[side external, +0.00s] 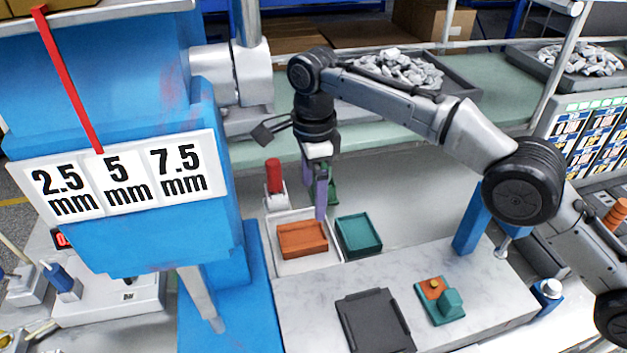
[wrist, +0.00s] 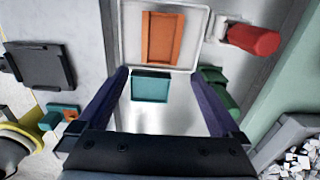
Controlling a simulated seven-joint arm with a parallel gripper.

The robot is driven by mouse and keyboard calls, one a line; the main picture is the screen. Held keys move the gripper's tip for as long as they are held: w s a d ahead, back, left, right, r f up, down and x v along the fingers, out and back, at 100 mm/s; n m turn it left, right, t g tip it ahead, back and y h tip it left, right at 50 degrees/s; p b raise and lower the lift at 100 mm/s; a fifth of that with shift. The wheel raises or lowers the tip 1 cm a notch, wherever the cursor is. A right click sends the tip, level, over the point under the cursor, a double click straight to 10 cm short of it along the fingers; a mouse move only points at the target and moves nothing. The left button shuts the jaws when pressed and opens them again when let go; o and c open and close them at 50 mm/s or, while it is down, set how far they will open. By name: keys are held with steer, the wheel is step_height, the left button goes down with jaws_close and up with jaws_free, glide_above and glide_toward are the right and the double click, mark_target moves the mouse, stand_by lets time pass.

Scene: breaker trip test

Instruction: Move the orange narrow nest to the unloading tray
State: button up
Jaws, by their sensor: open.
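The orange nest (side external: 302,239), a shallow rectangular tray, lies in a white-rimmed tray (side external: 285,268). In the wrist view the orange nest (wrist: 163,38) is at the top centre, beyond my fingertips, with the white rim (wrist: 205,40) around it. My gripper (side external: 321,200) is open and empty, above the back right of the orange nest. In the wrist view my gripper (wrist: 163,77) has its two purple fingers wide apart. A dark flat tray (side external: 374,322) lies at the front of the marble surface; I cannot tell which tray is the unloading tray.
A teal tray (side external: 359,235) lies right of the orange nest. A red-topped post (side external: 274,178) and a green part (side external: 333,190) stand behind. A teal fixture with an orange piece (side external: 440,299) is right of the dark tray. A blue machine (side external: 200,240) borders the left.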

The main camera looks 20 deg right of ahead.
steer(key=shift+r, duration=0.95)
steer(key=s+d+r+n+t, duration=0.1)
steer(key=d+r+n, duration=0.3)
steer(key=d+r, duration=0.75)
steer(key=s+d+r+n+t, duration=0.2)
steer(key=s+d+r+n, duration=0.3)
steer(key=s+d, duration=0.5)
steer(key=s+d+f+n+t, duration=0.15)
steer(key=s+d+n, duration=0.25)
steer(key=s+d, duration=0.7)
steer(key=s+d+f+n+t, duration=0.1)
steer(key=s+d+f+n, duration=0.3)
steer(key=s+f, duration=0.4)
steer(key=s+n, duration=0.1)
steer(key=s, duration=0.2)
steer(key=shift+s+f, duration=0.3)
steer(key=shift+f, duration=0.1)
